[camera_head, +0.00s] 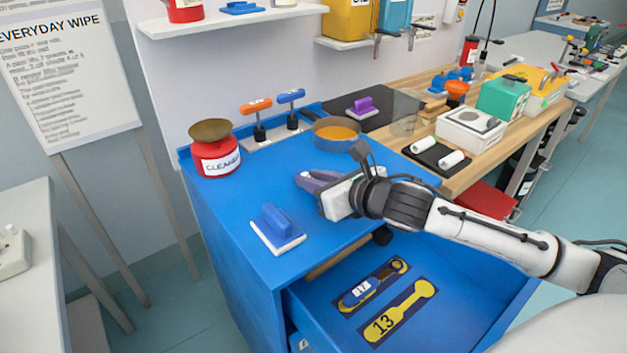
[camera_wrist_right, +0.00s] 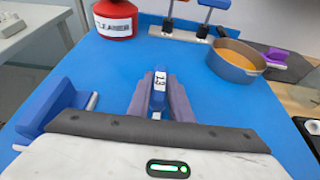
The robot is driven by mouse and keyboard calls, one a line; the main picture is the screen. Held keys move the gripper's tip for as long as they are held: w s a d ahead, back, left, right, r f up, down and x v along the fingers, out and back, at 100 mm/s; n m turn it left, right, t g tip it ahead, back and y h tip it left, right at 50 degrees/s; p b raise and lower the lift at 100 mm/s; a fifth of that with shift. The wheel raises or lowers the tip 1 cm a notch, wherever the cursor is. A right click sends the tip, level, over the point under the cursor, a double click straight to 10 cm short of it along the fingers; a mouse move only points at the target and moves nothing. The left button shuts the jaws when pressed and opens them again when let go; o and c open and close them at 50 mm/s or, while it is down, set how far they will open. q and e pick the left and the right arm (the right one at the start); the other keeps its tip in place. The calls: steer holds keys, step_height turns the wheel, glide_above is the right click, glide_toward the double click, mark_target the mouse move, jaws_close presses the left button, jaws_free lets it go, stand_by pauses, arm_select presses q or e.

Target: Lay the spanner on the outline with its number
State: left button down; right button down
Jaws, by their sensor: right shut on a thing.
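My right gripper (camera_head: 308,182) is over the blue cabinet top, its fingers pointing left. In the right wrist view my right gripper (camera_wrist_right: 160,105) is shut on a blue spanner (camera_wrist_right: 159,80); its white label seems to read 13. Most of the spanner is hidden between the fingers. In the open drawer (camera_head: 330,279) below, an outline (camera_head: 404,311) numbered 13 lies bare, yellow on dark. Beside it, another blue spanner (camera_head: 360,291), its label seemingly 17, lies on a second outline (camera_head: 399,266). My left gripper is not in view.
On the cabinet top (camera_head: 225,205) stand a blue-handled brush or block (camera_head: 277,228), a red cleaner tin (camera_head: 216,159), a pan with orange contents (camera_head: 337,134) and a rack with orange and blue handles (camera_head: 260,133). The cabinet's front edge lies between gripper and drawer.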

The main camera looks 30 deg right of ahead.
steer(key=c, duration=1.6)
jaws_free()
steer(key=shift+f, duration=0.1)
steer(key=v, duration=0.7)
steer(key=shift+s+d, duration=0.1)
steer(key=shift+s, duration=0.15)
steer(key=shift+v, duration=0.8)
steer(key=shift+s+r+p, duration=0.6)
steer(key=shift+s+p, duration=0.1)
steer(key=shift+s, duration=0.1)
steer(key=shift+s+r, duration=0.2)
steer(key=shift+s, duration=0.35)
